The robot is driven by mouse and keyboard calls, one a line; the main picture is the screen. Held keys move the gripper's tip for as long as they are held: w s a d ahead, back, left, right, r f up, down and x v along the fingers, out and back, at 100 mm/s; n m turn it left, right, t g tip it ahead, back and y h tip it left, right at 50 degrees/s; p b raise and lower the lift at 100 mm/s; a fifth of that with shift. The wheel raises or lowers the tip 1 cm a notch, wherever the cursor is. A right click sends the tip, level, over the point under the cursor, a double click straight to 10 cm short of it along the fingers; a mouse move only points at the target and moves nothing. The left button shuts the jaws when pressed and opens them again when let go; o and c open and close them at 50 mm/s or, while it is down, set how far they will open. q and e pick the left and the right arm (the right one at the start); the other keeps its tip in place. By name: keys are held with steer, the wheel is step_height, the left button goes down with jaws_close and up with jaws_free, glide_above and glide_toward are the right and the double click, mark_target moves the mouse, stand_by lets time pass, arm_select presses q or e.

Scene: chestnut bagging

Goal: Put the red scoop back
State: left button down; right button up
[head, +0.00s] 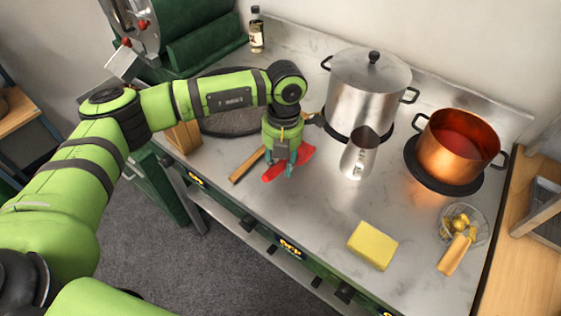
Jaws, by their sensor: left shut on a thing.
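The red scoop (305,153) is at the middle of the stove top, near its front edge. My left gripper (281,166) points down over it and is shut on it. Red shows on both sides of the fingers; the middle of the scoop is hidden by them. I cannot tell whether the scoop touches the counter or is held just above it. My right gripper is not in view.
A wooden handle (246,166) lies just left of the scoop. Behind are a dark round pan (230,122), a lidded steel pot (368,88) and a metal jug (359,156). A copper pot (455,150), yellow sponge (372,246) and wooden-handled strainer (453,256) are right.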

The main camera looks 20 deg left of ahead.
arm_select(q)
steer(key=shift+f+b, duration=0.8)
steer(key=shift+f, duration=0.05)
steer(key=c, duration=0.9)
jaws_free()
steer(key=shift+o, duration=0.2)
steer(key=r, duration=0.8)
steer(key=w+r, duration=0.1)
steer(key=r, duration=0.3)
steer(key=shift+d, duration=0.1)
